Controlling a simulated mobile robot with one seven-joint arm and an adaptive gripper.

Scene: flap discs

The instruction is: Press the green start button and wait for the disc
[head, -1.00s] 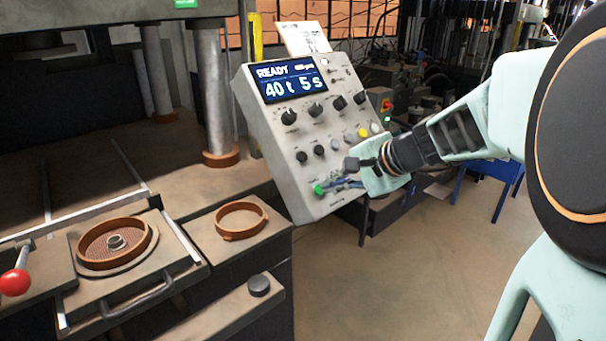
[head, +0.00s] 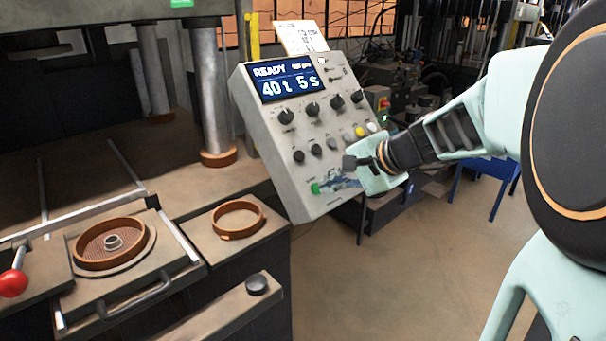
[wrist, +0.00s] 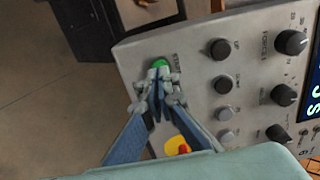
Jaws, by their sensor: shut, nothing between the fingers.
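The green start button (head: 315,188) is at the lower left corner of the tilted grey control panel (head: 270,130). My gripper (head: 325,186) is shut and empty, its fingertips at the button in the head view. In the wrist view the fingertips (wrist: 158,70) overlap the near edge of the green button (wrist: 160,62); I cannot tell whether they touch or press it. The panel screen (head: 286,80) reads READY, 40 t, 5 s. A mould ring (head: 108,243) with a mesh and a centre hub lies on the press tray at left.
A second brown ring (head: 238,219) sits on the ledge beside the tray.

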